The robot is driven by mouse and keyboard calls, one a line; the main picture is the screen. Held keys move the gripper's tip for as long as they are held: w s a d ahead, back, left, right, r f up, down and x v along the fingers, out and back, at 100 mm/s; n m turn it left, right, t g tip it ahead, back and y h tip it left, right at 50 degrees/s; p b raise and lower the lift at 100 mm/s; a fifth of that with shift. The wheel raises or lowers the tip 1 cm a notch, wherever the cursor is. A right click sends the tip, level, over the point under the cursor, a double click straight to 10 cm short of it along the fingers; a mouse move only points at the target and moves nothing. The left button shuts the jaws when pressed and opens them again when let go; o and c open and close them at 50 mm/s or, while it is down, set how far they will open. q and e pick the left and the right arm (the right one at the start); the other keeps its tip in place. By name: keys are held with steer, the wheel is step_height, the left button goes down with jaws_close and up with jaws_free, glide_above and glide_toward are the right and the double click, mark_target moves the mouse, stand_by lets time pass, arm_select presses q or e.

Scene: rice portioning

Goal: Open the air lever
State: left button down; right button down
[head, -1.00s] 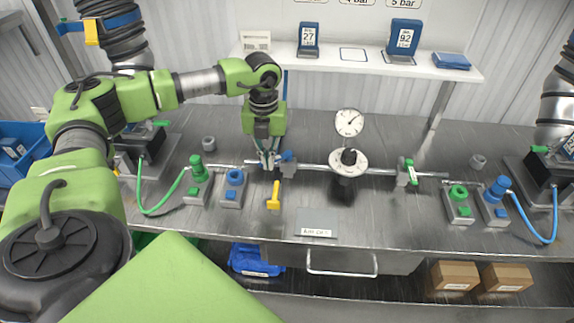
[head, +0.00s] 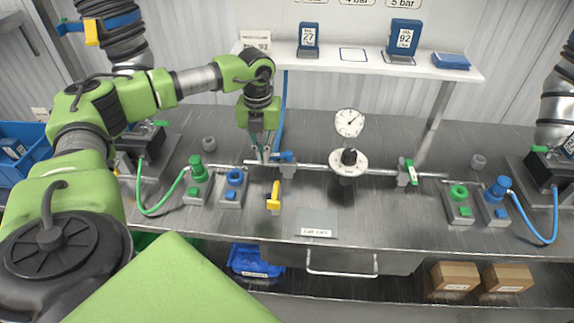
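A metal air pipe (head: 320,166) runs along the workbench. A valve with a blue handle (head: 288,156) sits on its left part, and one with a green handle (head: 410,172) on its right part. I cannot tell which is the air lever. A yellow-handled piece (head: 275,190) stands just in front of the blue-handled valve. My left gripper (head: 264,157) points down just left of the blue handle, close to the pipe. Its fingers are small here; I cannot tell whether they are open or shut, or touch anything. My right gripper is not clearly seen.
A round gauge (head: 349,122) rises from the middle of the pipe. Green (head: 199,178) and blue (head: 233,185) fittings stand left, with similar ones at right. A shelf (head: 345,66) runs behind. The bench's front right-middle is clear.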

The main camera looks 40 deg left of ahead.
arm_select(q)
steer(key=shift+w+a+f, duration=0.1)
steer(key=shift+a+f, duration=0.05)
steer(key=shift+a, duration=0.3)
steer(key=shift+w+a+f, duration=0.1)
steer(key=shift+a+f, duration=0.05)
steer(key=shift+a, duration=0.3)
steer(key=shift+w+a, duration=0.15)
step_height(320, 180, up, 7)
steer(key=d+p, duration=0.1)
steer(key=p, duration=0.4)
steer(key=shift+s+r, duration=0.2)
steer(key=shift+s, duration=0.2)
